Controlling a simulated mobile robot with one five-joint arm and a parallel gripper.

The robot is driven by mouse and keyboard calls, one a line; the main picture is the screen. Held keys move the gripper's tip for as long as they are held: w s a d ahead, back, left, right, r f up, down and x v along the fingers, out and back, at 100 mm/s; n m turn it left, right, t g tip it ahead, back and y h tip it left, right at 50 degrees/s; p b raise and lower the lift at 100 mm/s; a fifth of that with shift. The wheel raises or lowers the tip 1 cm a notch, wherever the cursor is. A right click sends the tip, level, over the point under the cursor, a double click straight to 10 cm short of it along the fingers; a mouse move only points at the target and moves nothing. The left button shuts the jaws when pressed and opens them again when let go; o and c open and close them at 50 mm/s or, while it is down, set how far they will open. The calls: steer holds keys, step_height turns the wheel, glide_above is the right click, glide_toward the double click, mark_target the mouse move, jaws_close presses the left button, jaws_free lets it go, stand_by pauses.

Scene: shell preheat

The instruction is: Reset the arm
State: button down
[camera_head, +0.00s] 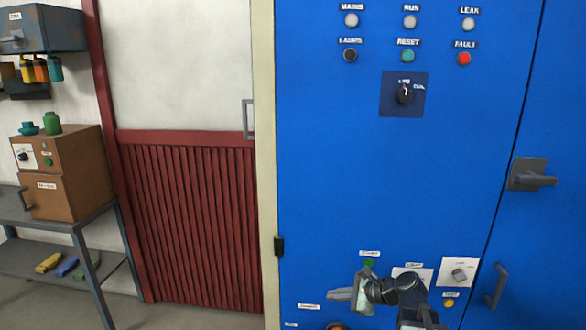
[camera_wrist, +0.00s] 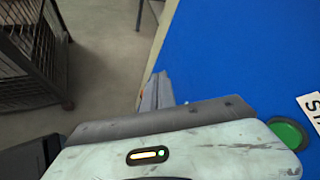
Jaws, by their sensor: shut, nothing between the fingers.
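My gripper (camera_head: 340,294) is at the lower middle of the head view, in front of the blue cabinet (camera_head: 330,160), with its fingers pointing left. The fingers are together and hold nothing. In the wrist view my gripper (camera_wrist: 155,92) also shows, its fingers closed past the pale green housing. A green button (camera_wrist: 288,133) on the blue panel is at the right of that view, beside the housing. In the head view a green button (camera_head: 369,263) is just above my gripper. My arm reaches up from the bottom edge.
The cabinet has indicator lamps, a red FAULT button (camera_head: 464,59), a rotary switch (camera_head: 404,94), a lower knob (camera_head: 459,275) and a door handle (camera_head: 532,175). At left are a red ribbed door (camera_head: 190,220) and a grey bench (camera_head: 75,222) with a brown box (camera_head: 62,175).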

steer(key=s+a+f+n+g+h, duration=0.5)
steer(key=s+f+n, duration=0.3)
steer(key=n, duration=0.3)
steer(key=s+d+f+n+g+h, duration=0.1)
steer(key=s+d+f+n+h, duration=0.1)
steer(key=s+d+n+h, duration=0.2)
steer(key=d+n, duration=0.3)
steer(key=d, duration=0.1)
steer(key=shift+s+d+n+g, duration=0.15)
steer(key=shift+n+g, duration=0.25)
